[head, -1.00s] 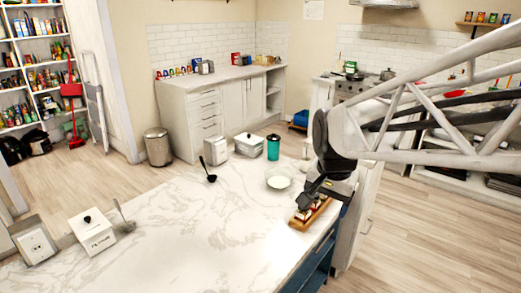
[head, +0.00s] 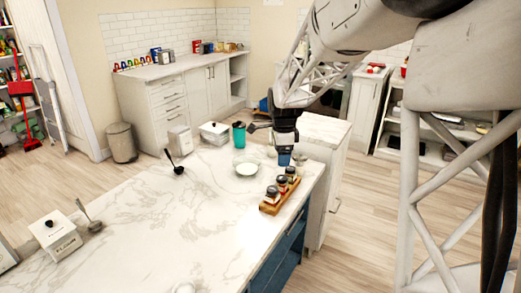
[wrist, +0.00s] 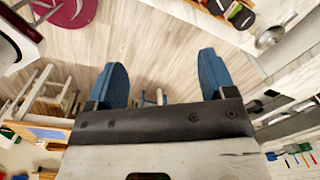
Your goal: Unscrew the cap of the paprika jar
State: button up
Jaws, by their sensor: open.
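A wooden tray (head: 269,209) near the right end of the marble counter holds small jars (head: 272,195) with dark caps, standing in a row. Their labels are too small to read, so I cannot tell which is the paprika jar. My gripper (head: 284,160) is above and just behind the row's far end, apart from the jars as far as I can see. In the wrist view my gripper (wrist: 163,78) has its two blue fingers spread wide with nothing held between them.
A glass bowl (head: 247,168) stands left of my gripper, with a teal cup (head: 239,134) and a lidded white box (head: 214,132) behind. A ladle (head: 178,169) and a flour box (head: 56,234) are farther left. The counter's middle (head: 185,215) is clear.

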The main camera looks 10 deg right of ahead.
aim_at(282, 177)
jog(key=w+d+f+m, duration=0.1)
jog(key=w+f+m, duration=0.1)
jog(key=w+f, duration=0.1)
jog(key=w+d+f+m, duration=0.2)
jog(key=w+f, duration=0.1)
jog(key=w, duration=0.2)
jog(key=w+d+f+m, duration=0.1)
jog(key=w+f+m, duration=0.2)
jog(key=shift+w+d+f+g, duration=0.3)
jog(key=shift+w+d+f, duration=0.05)
jog(key=shift+w+f, duration=0.05)
jog(key=shift+f, duration=0.1)
jog(key=shift+f, duration=3.85)
jog(key=shift+m, duration=0.3)
jog(key=m, duration=0.5)
jog(key=shift+m, duration=0.4)
jog(key=c, duration=1.1)
